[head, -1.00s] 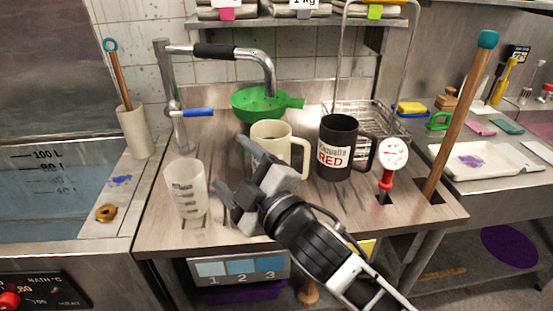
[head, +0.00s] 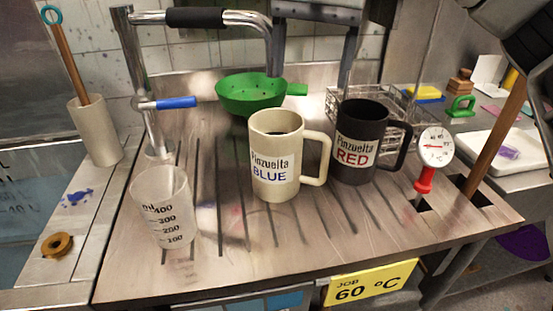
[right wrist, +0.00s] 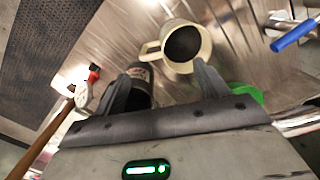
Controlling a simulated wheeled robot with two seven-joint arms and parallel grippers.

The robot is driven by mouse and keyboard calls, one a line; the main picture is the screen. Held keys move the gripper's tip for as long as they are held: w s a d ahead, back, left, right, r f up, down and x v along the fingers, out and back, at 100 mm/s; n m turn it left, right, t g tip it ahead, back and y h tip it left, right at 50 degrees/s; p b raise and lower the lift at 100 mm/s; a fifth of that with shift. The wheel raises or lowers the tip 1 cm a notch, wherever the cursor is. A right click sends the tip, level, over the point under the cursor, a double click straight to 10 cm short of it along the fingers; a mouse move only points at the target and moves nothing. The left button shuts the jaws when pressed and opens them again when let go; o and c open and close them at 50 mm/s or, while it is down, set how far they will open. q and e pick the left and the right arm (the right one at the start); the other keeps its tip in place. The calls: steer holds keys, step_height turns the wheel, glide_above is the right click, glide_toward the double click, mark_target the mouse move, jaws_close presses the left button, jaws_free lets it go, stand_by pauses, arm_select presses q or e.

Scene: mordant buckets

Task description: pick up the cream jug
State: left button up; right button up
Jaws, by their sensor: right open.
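The cream jug (head: 275,165), labelled "Pinzuelta BLUE", stands upright on the grooved steel drainboard (head: 215,255), its handle to the right. My right gripper (head: 312,75) is open and empty, fingers pointing down, above and behind the jugs in the head view. In the right wrist view the cream jug (right wrist: 181,46) shows its dark opening just beyond the open fingers (right wrist: 162,85), its handle to the left. The jug is apart from the fingers. My left gripper is not in view.
A dark jug (head: 357,150) labelled RED stands close on the right, with a wire rack behind it. A green strainer (head: 250,95) is behind, a measuring beaker (head: 165,210) at left, and a red-stemmed dial thermometer (head: 434,150) at right. The front middle of the board is clear.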

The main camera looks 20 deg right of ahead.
mark_target(290, 160)
steer(key=shift+h, duration=0.4)
steer(key=f+b, duration=0.1)
steer(key=f, duration=0.1)
steer(key=d+f+b, duration=0.1)
steer(key=f+b, duration=0.1)
steer(key=f, duration=0.1)
steer(key=d+f+b, duration=0.1)
steer(key=f, duration=0.2)
steer(key=shift+s+d+f, duration=0.15)
steer(key=shift+f, duration=0.05)
steer(key=shift+f+b, duration=0.55)
steer(key=shift+f, duration=0.45)
steer(key=f, duration=0.4)
steer(key=shift+a+f, duration=0.15)
steer(key=shift+a, duration=0.1)
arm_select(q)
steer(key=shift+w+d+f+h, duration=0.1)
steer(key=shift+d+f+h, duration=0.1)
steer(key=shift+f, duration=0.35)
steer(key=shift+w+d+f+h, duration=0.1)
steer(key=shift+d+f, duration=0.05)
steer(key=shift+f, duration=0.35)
arm_select(e)
jaws_close()
